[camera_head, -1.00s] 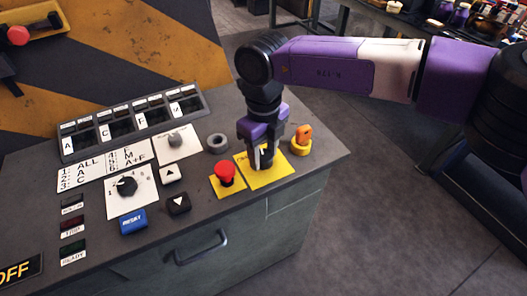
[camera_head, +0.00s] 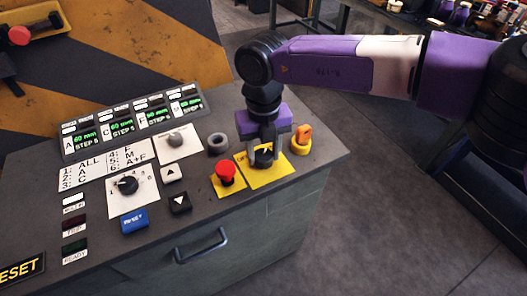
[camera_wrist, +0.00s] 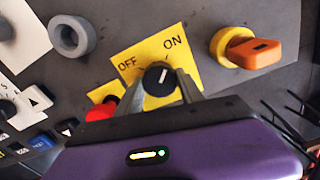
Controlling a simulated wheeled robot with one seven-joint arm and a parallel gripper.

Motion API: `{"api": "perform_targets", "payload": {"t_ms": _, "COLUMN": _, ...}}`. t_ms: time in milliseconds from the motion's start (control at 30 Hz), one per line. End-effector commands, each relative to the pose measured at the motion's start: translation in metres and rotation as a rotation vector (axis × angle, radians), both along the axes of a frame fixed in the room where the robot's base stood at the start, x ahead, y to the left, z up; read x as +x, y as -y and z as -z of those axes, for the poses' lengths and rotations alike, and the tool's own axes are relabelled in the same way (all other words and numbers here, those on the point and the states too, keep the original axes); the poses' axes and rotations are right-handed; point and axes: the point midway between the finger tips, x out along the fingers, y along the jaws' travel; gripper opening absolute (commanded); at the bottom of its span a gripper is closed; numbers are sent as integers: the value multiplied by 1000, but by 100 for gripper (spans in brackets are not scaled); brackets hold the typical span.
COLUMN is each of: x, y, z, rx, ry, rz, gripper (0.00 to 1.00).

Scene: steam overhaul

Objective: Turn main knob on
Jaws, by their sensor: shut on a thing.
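The main knob (camera_wrist: 156,75) is a small black dial with a white mark, on a yellow plate (camera_wrist: 128,53) lettered OFF and ON. In the wrist view its white mark points up and slightly right, toward ON. It also shows in the head view, partly covered by the fingers (camera_head: 263,160). My gripper (camera_wrist: 160,84) is shut on the knob, one finger on each side. In the head view my gripper (camera_head: 265,157) reaches down onto the yellow plate from above.
A red mushroom button (camera_head: 227,172) stands just left of the plate. An orange switch on a yellow ring (camera_head: 301,141) stands right of it. A grey ring (camera_head: 217,143) lies behind left. Lit step displays (camera_head: 130,125) and a selector dial (camera_head: 127,184) are further left.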

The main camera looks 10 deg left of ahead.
Motion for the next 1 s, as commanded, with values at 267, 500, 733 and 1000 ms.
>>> {"api": "perform_targets", "payload": {"t_ms": 267, "x": 1, "y": 0, "z": -2, "rx": 2, "ry": 1, "rz": 6, "gripper": 4}}
{"api": "perform_targets", "payload": {"t_ms": 500, "x": 1, "y": 0, "z": -1, "rx": 2, "ry": 1, "rz": 5, "gripper": 66}}
{"api": "perform_targets", "payload": {"t_ms": 733, "x": 0, "y": 0, "z": -1, "rx": 1, "ry": 1, "rz": 3, "gripper": 66}}
{"api": "perform_targets", "payload": {"t_ms": 1000, "x": 1, "y": 0, "z": -24, "rx": 2, "ry": 4, "rz": 3, "gripper": 66}}
